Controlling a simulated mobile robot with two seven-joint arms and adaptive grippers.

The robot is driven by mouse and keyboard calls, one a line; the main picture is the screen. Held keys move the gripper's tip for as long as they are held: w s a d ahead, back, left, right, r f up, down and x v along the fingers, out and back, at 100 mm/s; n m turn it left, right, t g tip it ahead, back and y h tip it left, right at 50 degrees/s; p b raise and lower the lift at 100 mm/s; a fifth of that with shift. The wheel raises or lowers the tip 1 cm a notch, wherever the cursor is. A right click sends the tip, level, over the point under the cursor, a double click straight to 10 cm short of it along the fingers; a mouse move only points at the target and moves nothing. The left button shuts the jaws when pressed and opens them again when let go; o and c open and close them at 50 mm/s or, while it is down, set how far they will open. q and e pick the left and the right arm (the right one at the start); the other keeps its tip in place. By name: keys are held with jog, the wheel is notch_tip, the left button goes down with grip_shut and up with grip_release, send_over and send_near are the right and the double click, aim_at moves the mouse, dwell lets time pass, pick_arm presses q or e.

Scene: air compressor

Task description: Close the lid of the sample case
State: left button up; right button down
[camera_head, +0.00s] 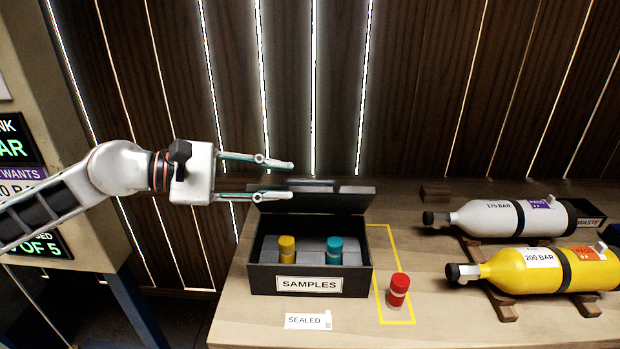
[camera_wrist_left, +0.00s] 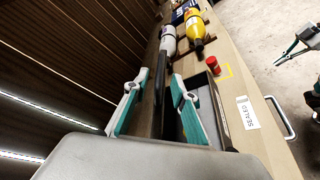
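The sample case (camera_head: 310,283) is a dark box labelled SAMPLES on the wooden bench. Its lid (camera_head: 325,199) stands open at the back. A yellow-capped vial (camera_head: 287,249) and a teal-capped vial (camera_head: 334,251) stand inside. My left gripper (camera_head: 291,180) is open at the lid's upper left, its lower finger overlapping the lid in the head view. In the left wrist view, the dark lid (camera_wrist_left: 160,78) shows between the open fingers; contact cannot be told. My right gripper (camera_wrist_left: 293,48) shows only partly at that view's right edge, away from the case.
A red-capped vial (camera_head: 397,290) stands by the yellow outline (camera_head: 384,318) right of the case. A SEALED card (camera_head: 307,321) lies in front. A grey cylinder (camera_head: 490,217) and a yellow cylinder (camera_head: 535,270) rest on wooden cradles at right. A slatted wall is behind.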

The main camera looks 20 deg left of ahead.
aim_at(302, 182)
pick_arm(q)
jog(key=p+x, duration=0.1)
jog(key=x, duration=0.5)
jog(key=shift+w+d, duration=0.15)
jog(key=shift+d, duration=0.1)
grip_shut()
